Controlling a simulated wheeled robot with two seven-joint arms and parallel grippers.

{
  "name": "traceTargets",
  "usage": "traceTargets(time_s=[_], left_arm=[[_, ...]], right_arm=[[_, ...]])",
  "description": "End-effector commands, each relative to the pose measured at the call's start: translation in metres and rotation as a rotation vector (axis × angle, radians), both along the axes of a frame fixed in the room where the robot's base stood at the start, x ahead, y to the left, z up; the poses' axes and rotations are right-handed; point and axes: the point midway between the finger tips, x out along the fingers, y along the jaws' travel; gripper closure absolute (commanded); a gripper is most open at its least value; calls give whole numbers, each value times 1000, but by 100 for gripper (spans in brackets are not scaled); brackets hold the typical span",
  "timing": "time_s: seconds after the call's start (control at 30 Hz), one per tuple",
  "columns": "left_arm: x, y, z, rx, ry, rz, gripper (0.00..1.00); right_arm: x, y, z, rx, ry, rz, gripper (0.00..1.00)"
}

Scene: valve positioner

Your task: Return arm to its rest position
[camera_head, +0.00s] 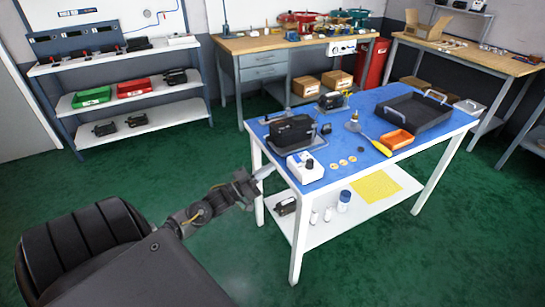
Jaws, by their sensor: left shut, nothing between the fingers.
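My left arm reaches in from the lower left. Its gripper (264,173) is shut and empty, beside the left edge of the blue-topped table (330,185). A black valve positioner (291,130) sits on that table, just beyond the gripper. A white box with a dark knob (305,167) stands in front of it, close to the gripper's right. I cannot tell whether the fingertips touch the table edge. My right gripper is not in view.
The blue table also holds a black tray (412,118), an orange bin (393,139), a yellow-handled tool (381,148) and small discs. A shelf (140,123) with green and red bins stands at the left. A wooden workbench (240,45) stands behind. Green floor is open at the left.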

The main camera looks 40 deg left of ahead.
Motion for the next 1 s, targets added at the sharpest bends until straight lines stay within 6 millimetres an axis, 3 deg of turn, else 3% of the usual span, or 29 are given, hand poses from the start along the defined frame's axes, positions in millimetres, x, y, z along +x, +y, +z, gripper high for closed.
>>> traceTargets(time_s=[0.57, 0.67, 0.77, 0.87, 1.0], left_arm=[[0, 0, 0, 10, -3, 4, 100], [5, 8, -11, 88, 28, 68, 100], [8, 33, -58, 198, 150, 183, 100], [-2, 54, -130, 293, 331, 288, 100], [-42, 65, -239, 403, 606, 374, 100]], right_arm=[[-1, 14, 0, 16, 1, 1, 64], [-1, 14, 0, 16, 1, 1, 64], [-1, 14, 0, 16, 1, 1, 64], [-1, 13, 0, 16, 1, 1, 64], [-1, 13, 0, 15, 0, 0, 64]])
